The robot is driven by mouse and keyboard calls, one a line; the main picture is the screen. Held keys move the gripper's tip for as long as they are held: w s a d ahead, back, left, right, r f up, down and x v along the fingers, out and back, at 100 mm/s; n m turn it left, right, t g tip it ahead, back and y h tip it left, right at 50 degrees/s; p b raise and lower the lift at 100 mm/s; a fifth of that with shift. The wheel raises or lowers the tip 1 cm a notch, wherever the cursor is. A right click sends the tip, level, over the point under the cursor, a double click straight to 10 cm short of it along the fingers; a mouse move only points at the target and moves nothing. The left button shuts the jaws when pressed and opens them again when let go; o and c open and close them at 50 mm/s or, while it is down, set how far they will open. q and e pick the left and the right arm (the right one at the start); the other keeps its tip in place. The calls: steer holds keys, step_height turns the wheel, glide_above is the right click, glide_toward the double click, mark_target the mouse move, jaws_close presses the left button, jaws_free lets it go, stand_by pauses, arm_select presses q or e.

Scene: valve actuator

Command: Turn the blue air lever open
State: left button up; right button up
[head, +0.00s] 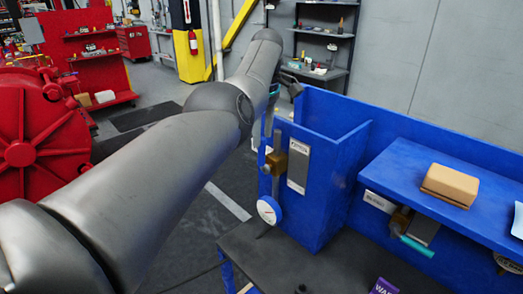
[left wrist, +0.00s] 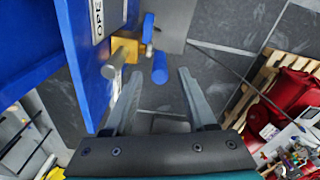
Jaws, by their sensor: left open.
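The blue lever (left wrist: 160,68) shows in the left wrist view as a short blue bar beside a brass valve body (left wrist: 125,46). The brass valve also shows in the head view (head: 278,163), on the side of a blue cabinet, next to a pale label plate (head: 298,166). My left gripper (left wrist: 160,76) is open, and the lever's end appears between or just beyond its two fingertips. I cannot tell whether they touch it. My right gripper is not in view.
A white gauge (head: 268,210) sits below the valve. A blue shelf (head: 400,165) carries a tan box (head: 449,186). A teal lever (head: 417,246) sits under the shelf. A dark bench top (head: 290,268) lies in front, and a red machine (head: 40,140) stands at left.

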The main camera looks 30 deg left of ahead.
arm_select(q)
step_height(320, 180, up, 6)
steer(key=shift+d+r+p, duration=0.1)
steer(key=shift+d+p, duration=0.05)
steer(key=shift+p, duration=0.9)
steer(key=shift+s+r+p, duration=0.1)
steer(key=shift+r+p, duration=0.55)
steer(key=shift+r, duration=0.1)
